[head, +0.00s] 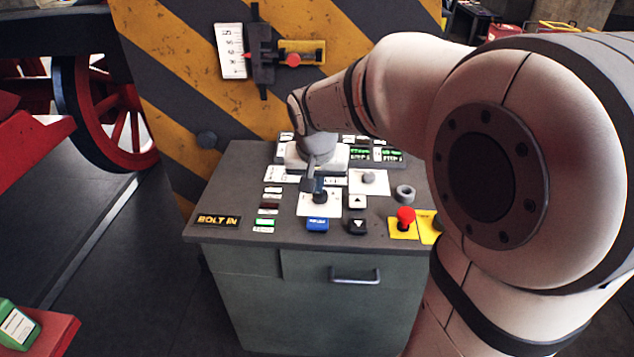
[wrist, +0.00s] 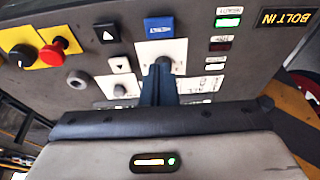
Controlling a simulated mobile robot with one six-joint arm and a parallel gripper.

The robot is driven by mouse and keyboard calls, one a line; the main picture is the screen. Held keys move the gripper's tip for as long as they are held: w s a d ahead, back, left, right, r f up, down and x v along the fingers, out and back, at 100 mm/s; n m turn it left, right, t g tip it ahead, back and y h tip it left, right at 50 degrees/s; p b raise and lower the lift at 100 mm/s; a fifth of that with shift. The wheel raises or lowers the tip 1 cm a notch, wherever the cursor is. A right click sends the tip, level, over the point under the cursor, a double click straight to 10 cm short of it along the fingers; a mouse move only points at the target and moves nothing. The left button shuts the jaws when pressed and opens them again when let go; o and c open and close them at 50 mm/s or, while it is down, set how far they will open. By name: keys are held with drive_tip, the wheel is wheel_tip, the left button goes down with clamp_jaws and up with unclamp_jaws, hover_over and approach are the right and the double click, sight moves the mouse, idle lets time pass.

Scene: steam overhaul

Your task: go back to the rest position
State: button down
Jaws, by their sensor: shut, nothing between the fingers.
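My gripper (head: 316,184) is low over the top of the grey control desk (head: 230,170), and its fingers are shut with nothing seen between them. The fingertips are right at a dark knob (head: 320,197) on a white plate; I cannot tell whether they touch it. In the wrist view the closed fingers (wrist: 157,84) point at the same knob (wrist: 164,66) and partly cover its plate. My arm reaches in from the right and hides part of the desk's right side.
A red wheel (head: 110,110) is at left.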

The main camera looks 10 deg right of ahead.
drive_tip(key=s+d+f+n+y, duration=0.1)
drive_tip(key=s+n, duration=0.2)
drive_tip(key=s, duration=1.5)
drive_tip(key=shift+d+n+g, duration=0.15)
drive_tip(key=shift+n+g, duration=0.15)
idle(0.4)
